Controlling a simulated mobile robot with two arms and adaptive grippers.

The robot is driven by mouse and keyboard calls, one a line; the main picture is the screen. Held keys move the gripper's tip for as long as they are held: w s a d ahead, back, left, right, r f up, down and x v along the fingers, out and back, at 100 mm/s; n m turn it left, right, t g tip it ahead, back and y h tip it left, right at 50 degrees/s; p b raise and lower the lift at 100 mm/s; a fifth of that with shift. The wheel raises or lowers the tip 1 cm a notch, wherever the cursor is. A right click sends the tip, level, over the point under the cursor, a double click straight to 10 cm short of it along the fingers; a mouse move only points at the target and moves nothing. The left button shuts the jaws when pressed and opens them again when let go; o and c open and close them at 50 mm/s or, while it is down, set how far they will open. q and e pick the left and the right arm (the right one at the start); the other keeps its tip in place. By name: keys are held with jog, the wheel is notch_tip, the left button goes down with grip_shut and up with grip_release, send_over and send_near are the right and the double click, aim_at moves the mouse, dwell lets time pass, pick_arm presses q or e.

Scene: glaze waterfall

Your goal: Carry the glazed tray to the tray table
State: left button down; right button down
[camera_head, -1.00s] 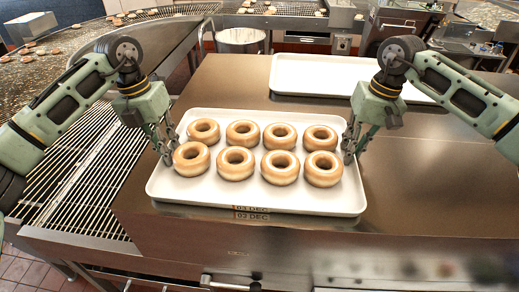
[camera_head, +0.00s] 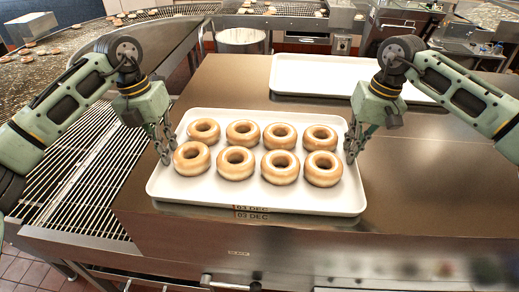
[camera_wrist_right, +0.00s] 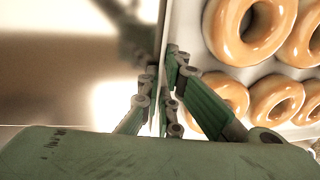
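The glazed tray (camera_head: 200,196) is a white rectangular tray with several glazed ring doughnuts (camera_head: 237,163) in two rows. It rests flat on a brown metal table top. My left gripper (camera_head: 167,149) is at the tray's left edge, its fingers close together around the rim. My right gripper (camera_head: 351,147) is at the right edge. In the right wrist view, the right gripper's fingers (camera_wrist_right: 161,92) close from both sides on the tray's thin rim, with doughnuts (camera_wrist_right: 250,28) just beside them. I cannot tell which surface is the tray table.
An empty white tray (camera_head: 310,75) lies behind on the same metal top, partly covered by my right arm. A wire rack conveyor (camera_head: 85,190) runs along the left. Bare metal top (camera_head: 440,180) lies to the right.

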pick_arm(q)
jog(key=shift+w+r, duration=0.1)
pick_arm(e)
jog(key=shift+w+r, duration=0.1)
